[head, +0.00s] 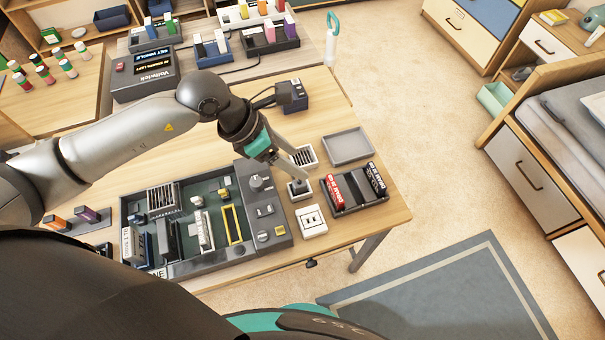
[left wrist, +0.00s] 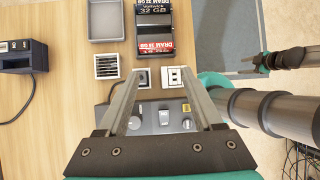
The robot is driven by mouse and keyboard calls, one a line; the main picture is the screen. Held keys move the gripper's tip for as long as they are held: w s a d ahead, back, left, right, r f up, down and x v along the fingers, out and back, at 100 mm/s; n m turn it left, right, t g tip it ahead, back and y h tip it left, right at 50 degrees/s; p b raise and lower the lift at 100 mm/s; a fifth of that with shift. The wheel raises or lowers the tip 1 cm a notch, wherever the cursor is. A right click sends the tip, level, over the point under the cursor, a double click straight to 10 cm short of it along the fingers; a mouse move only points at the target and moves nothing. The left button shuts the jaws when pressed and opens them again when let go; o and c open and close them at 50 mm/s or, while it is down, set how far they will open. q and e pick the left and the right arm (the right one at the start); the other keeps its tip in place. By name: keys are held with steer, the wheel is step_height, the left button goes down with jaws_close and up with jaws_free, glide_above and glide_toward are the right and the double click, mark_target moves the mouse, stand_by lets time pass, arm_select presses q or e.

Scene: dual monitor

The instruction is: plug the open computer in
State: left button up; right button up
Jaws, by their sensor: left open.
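The open computer (head: 205,225) is a dark grey case with its parts exposed, at the table's front. In the left wrist view only its edge with knobs and switches (left wrist: 163,118) shows. A white two-socket outlet (head: 312,221) sits right of the case, also in the left wrist view (left wrist: 174,77). Behind it is a white square piece with a dark centre (head: 299,189). My left gripper (head: 294,180) is open and points down close over that piece. In the left wrist view its fingertips (left wrist: 164,74) are spread, with nothing visibly held. My right gripper (left wrist: 247,66) is small at the right there.
A rack with red and black memory boxes (head: 355,190) stands at the table's right edge. A white vent (head: 303,156) and an empty grey tray (head: 347,147) lie behind. A dark box with a cable (head: 293,96) stands further back. Shelves and drawers line the right.

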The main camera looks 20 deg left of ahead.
arm_select(q)
steer(key=w+a+f+y, duration=0.1)
steer(key=a+f+y, duration=0.1)
steer(key=a, duration=0.2)
steer(key=b, duration=0.1)
glide_above(299, 183)
steer(key=s+a, duration=0.1)
steer(key=a, duration=0.1)
step_height(299, 183, down, 8)
steer(key=shift+m, duration=0.3)
steer(key=shift+s+b+x, duration=0.2)
steer(key=shift+b+x, duration=0.4)
steer(key=shift+x, duration=2.25)
steer(key=shift+s+a, duration=0.1)
steer(key=shift+a, duration=0.05)
arm_select(e)
steer(key=shift+w+a+f, duration=0.1)
steer(key=shift+w+f, duration=0.1)
steer(key=shift+f, duration=0.85)
arm_select(q)
jaws_close()
